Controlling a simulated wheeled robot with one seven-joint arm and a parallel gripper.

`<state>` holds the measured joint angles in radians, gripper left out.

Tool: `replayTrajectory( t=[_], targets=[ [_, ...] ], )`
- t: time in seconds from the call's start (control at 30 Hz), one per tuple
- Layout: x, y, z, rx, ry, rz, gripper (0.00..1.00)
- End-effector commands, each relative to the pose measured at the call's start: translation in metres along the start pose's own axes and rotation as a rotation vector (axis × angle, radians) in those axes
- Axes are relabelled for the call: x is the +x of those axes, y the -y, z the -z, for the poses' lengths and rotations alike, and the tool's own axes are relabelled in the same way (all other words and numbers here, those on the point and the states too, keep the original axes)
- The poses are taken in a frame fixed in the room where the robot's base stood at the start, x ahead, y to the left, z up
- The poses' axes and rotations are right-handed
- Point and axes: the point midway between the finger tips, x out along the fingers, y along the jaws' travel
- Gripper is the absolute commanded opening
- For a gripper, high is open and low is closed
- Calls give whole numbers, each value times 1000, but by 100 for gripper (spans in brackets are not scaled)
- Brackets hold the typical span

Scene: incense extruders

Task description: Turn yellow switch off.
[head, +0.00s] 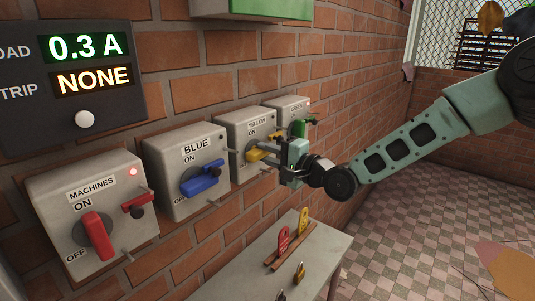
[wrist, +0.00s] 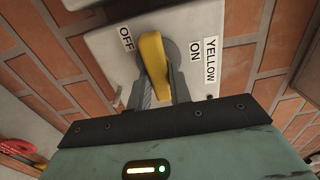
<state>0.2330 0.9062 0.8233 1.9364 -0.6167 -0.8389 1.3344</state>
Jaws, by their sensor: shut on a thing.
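The yellow switch is a yellow lever (head: 257,153) on the front of a grey box (head: 240,128) marked YELLOW, third from the left on the brick wall. My gripper (head: 272,155) is at this box and partly covers its front. In the wrist view my gripper (wrist: 161,88) has one finger on each side of the yellow lever (wrist: 153,60) and is shut on it. There the lever stands between the OFF word at left and the ON word at right. I cannot tell its exact setting.
MACHINES box (head: 92,212) with red handle and lit red lamp, and BLUE box (head: 185,170), stand left; GREEN box (head: 290,106) is right. A panel (head: 75,70) reads 0.3 A and NONE. Below, a table (head: 262,250) holds red and yellow tags and a padlock.

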Motion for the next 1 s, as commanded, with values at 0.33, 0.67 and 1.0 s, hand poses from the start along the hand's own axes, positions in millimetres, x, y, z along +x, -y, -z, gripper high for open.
replayTrajectory(
  t=[0.33,0.67,1.0],
  targets=[
    [0,-1,1,3,-2,-2,42],
    [-6,-1,1,0,-2,0,42],
    [-74,-4,2,-1,-5,-2,42]
  ],
)
